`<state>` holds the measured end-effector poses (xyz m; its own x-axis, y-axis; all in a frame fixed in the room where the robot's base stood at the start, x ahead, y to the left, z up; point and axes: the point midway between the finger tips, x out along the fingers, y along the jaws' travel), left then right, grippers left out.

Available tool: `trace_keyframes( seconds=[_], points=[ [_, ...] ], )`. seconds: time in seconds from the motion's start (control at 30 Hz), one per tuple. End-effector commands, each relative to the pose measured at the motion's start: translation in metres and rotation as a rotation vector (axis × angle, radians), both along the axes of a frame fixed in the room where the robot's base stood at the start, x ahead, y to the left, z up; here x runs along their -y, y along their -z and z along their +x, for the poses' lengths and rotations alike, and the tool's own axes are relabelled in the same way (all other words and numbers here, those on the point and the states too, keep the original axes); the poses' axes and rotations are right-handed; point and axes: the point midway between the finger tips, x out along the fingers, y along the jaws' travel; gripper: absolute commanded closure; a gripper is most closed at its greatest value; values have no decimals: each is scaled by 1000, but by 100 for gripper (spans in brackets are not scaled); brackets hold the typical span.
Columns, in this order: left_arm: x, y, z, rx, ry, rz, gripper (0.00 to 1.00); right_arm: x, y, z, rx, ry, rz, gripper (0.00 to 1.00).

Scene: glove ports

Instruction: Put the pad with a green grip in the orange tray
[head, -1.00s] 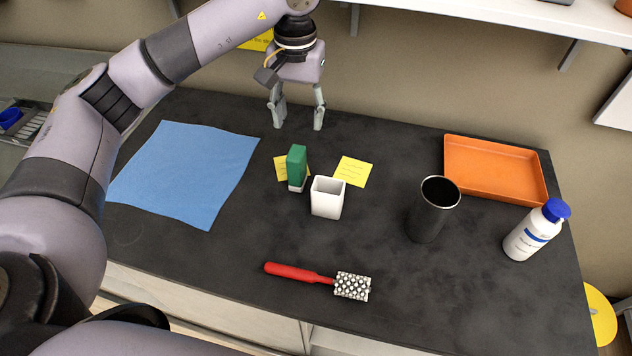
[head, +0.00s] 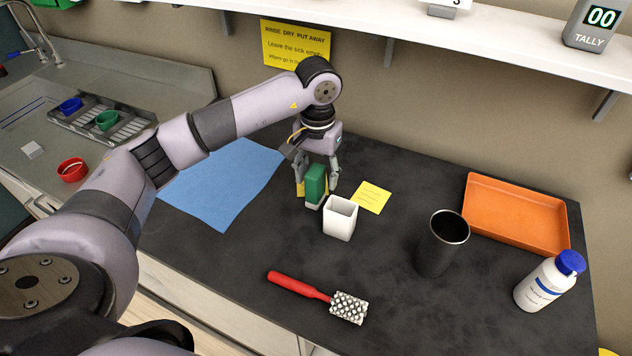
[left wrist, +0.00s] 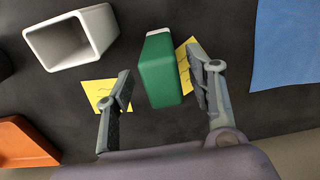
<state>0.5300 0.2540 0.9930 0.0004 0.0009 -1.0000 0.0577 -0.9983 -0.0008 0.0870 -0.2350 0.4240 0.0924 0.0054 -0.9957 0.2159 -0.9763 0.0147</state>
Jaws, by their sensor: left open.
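The pad with a green grip (head: 315,184) stands upright on the dark counter, its white base down, just left of a white square cup. In the left wrist view the green grip (left wrist: 160,72) shows between the two open fingers of the left gripper (left wrist: 162,90), apart from both. The orange tray (head: 520,244) lies empty at the right back of the counter; its edge also shows in the left wrist view (left wrist: 25,143). My right gripper is not in view.
The white cup (head: 340,219) stands close beside the pad. A black tumbler (head: 440,250) and a white bottle (head: 545,285) stand near the tray. A blue cloth (head: 225,185) lies left, with yellow notes (head: 371,197) nearby.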

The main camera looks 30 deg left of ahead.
Motion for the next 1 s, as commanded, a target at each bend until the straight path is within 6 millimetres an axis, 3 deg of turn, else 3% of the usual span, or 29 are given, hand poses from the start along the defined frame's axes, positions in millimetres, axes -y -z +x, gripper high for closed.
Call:
trace_keyframes(
  seconds=[0.23, 0.53, 0.8, 1.0],
  points=[
    [-1, 17, -3, -5, -1, 0, 50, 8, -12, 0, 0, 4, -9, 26],
    [-2, 56, -4, -2, 0, 0, 50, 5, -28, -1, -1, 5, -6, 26],
    [-2, 60, -4, 0, 0, 0, 50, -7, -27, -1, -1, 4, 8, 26],
    [-2, 59, -4, 0, 0, 0, 63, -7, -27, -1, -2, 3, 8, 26]
  ],
)
